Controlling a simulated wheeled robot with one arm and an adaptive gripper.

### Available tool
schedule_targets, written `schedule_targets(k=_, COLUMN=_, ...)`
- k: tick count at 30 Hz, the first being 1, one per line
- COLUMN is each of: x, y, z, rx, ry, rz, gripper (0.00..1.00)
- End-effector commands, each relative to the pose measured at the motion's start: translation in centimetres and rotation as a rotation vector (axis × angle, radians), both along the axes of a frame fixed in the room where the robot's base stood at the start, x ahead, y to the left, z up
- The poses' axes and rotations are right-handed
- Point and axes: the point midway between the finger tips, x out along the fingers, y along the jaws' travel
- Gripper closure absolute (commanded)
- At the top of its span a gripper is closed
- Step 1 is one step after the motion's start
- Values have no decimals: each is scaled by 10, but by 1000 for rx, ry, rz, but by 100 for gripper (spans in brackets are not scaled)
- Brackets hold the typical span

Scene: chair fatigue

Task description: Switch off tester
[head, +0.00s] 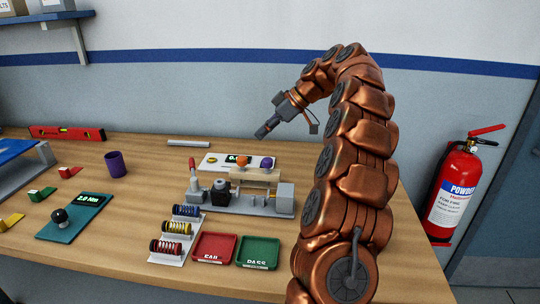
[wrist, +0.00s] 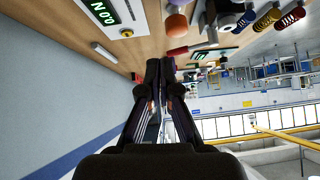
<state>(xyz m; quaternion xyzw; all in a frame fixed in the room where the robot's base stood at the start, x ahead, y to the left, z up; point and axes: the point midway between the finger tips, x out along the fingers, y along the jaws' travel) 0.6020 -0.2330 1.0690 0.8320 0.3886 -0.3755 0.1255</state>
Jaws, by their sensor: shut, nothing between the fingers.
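A white panel (head: 222,168) with a small lit green display and a yellow button (head: 212,159) lies at the back of the bench, behind a grey fixture. In the wrist view this panel (wrist: 115,28) is at the top left, its display reading 0.0 N. The grey fixture (head: 270,203) holds a wooden bar, a black block and a red-handled lever (head: 193,175). A teal unit (head: 55,230) with a black knob and a 2.0 Nm display is at the left. My gripper (head: 262,134) is shut and empty, above and beyond the panel. Its closed fingers (wrist: 160,68) also show in the wrist view.
Red FAIL (head: 212,247) and green PASS (head: 258,251) trays sit at the front, beside a rack of coiled springs (head: 170,247). A purple cup (head: 115,164) and red level (head: 66,133) are left. A fire extinguisher (head: 458,185) stands right of the bench.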

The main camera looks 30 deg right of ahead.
Motion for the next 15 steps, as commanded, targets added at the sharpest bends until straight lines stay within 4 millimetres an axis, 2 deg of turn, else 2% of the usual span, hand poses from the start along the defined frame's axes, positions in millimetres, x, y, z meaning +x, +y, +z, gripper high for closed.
schedule_targets(k=1, x=3, y=-23, z=-3, rx=-16, ry=-34, rz=-5, gripper=100)
schedule_targets(k=6, x=3, y=-74, z=-10, rx=-73, ry=-121, rz=10, gripper=100)
schedule_targets(k=10, x=1, y=-97, z=-13, rx=-105, ry=-157, rz=13, gripper=100)
schedule_targets(k=15, x=0, y=-104, z=-14, rx=-118, ry=-172, rz=19, gripper=100)
